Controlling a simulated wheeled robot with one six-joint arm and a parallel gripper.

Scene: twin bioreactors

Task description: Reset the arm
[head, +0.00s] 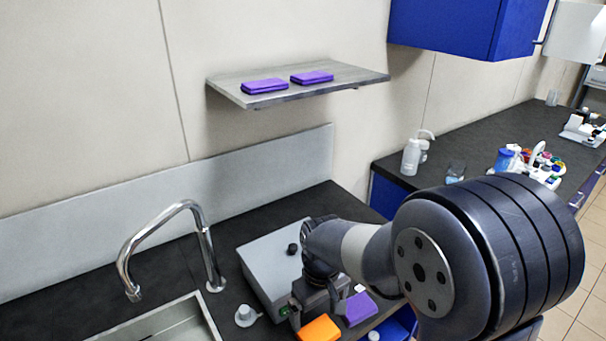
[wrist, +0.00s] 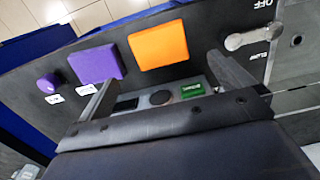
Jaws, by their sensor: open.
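My gripper (head: 318,296) is at the end of my arm, low over the dark counter beside a grey box (head: 270,268). In the wrist view my gripper (wrist: 163,75) has its two fingers spread apart, with nothing held between them. Below and between the fingers is a small panel with a green label (wrist: 192,90) and dark round and square parts. An orange block (wrist: 158,45) and a purple block (wrist: 97,64) lie just beyond the fingertips. In the head view, the orange block (head: 319,329) and purple block (head: 359,309) lie close to the gripper, partly hidden by it.
A grey dial (wrist: 250,38) marked OFF and SLOW is right of the gripper. A sink (head: 180,325) with a curved tap (head: 170,218) is at left. A shelf (head: 345,83) holds two purple cases (head: 264,86). Bottles and labware stand on the right counter (head: 480,130).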

